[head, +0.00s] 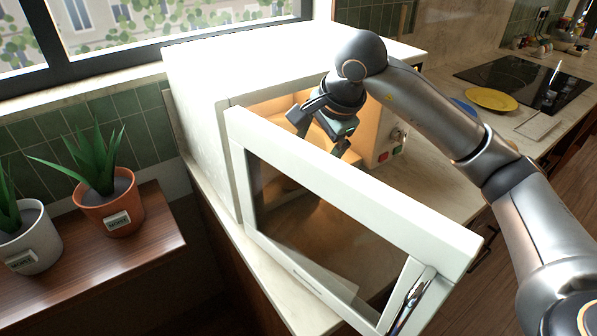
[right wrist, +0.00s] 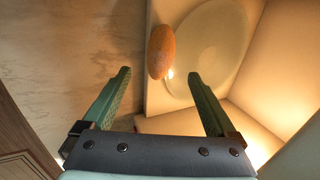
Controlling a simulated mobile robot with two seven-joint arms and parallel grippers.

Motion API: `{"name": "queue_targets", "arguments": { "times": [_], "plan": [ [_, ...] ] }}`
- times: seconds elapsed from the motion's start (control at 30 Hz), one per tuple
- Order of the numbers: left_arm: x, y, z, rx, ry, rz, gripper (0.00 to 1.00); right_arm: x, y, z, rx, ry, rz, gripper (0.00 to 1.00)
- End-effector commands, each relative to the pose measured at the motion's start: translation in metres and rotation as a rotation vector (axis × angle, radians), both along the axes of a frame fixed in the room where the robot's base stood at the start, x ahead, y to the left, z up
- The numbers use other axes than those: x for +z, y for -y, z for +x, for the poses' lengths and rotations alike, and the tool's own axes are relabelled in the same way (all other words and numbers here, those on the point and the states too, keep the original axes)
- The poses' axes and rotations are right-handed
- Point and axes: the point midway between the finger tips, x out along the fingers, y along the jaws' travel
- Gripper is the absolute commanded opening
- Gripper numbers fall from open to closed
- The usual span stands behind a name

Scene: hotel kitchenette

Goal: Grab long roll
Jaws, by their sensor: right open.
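The long roll (right wrist: 161,52), a brown oval bread roll, lies inside the microwave at the edge of the round glass plate (right wrist: 222,55) in the right wrist view. In the head view the roll is hidden behind my arm and the door. My right gripper (right wrist: 161,98) is open and empty, with the roll beyond its fingertips and apart from them. In the head view the right gripper (head: 325,135) is at the mouth of the white microwave (head: 195,90). The microwave door (head: 350,190) stands open in front of it. My left gripper is not in view.
Potted plants (head: 108,205) stand on a wooden ledge (head: 160,225) at the left. A yellow plate (head: 491,99) and a black cooktop (head: 530,80) are on the counter at the right. The open door with its handle (head: 412,300) sticks out in front.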

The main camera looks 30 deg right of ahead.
Motion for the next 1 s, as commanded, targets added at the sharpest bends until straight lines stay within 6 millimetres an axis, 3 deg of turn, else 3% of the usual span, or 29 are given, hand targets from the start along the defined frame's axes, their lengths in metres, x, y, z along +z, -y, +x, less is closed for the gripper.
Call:
{"name": "queue_targets", "arguments": {
  "times": [0.1,0.37,0.6,0.9,1.0],
  "plan": [
    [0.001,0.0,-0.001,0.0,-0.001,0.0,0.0,-0.018,-0.001,0.007,-0.001,-0.003,0.001,0.92],
    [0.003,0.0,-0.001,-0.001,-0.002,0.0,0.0,-0.037,-0.003,0.015,0.0,-0.002,0.001,0.92],
    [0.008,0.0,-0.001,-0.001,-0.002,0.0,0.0,-0.069,-0.006,0.028,0.0,-0.002,0.001,0.92],
    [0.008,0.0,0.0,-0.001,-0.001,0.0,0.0,-0.075,-0.006,0.032,0.001,0.002,0.0,0.92],
    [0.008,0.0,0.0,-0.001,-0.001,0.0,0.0,-0.075,-0.006,0.032,0.001,0.002,0.0,0.83]
  ]
}}
